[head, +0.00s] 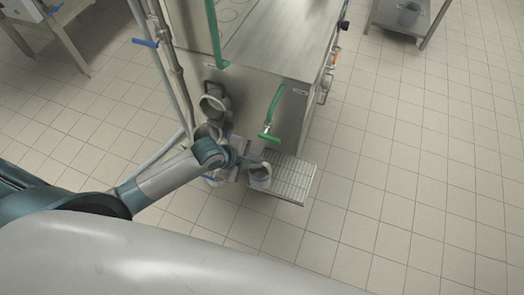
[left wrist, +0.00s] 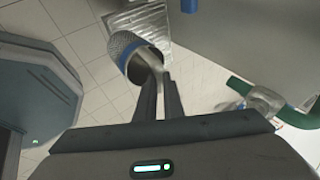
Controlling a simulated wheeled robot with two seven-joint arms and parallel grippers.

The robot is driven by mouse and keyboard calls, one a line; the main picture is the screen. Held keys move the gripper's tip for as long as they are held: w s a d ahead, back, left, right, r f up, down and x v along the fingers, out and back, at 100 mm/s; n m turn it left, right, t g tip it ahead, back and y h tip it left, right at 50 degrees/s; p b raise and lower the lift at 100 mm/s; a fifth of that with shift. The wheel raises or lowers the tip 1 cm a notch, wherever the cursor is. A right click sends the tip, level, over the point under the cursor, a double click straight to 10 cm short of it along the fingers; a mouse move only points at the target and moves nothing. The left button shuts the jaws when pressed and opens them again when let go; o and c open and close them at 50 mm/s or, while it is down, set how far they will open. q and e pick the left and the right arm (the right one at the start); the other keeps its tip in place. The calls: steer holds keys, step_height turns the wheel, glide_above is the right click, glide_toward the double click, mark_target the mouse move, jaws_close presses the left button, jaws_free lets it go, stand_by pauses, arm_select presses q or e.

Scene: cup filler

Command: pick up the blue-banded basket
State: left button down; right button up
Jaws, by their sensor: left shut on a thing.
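The blue-banded basket (head: 261,178) is a small grey round container just in front of the machine, over the left part of a slatted grate. In the left wrist view the basket (left wrist: 122,45) shows a mesh wall and a blue band, and it is tilted with its mouth toward the fingers. My left gripper (head: 253,161) is shut on the basket, at a pale piece by its mouth that looks like a handle. In the left wrist view the fingers (left wrist: 163,84) are close together. I cannot tell whether the basket touches the grate. My right gripper is not in view.
The slatted grate (head: 295,178) sticks out low from the steel machine (head: 285,45). A green-handled spout (head: 269,131) hangs above it. Another pale container with some blue (head: 214,181) is left of the gripper, partly hidden. Tiled floor (head: 400,200) is free to the right.

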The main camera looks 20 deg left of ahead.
arm_select(q)
steer(key=s+b, duration=0.2)
steer(key=s, duration=1)
steer(key=shift+s+a+b, duration=0.2)
steer(key=shift+s+b, duration=0.1)
steer(key=shift+d, duration=0.1)
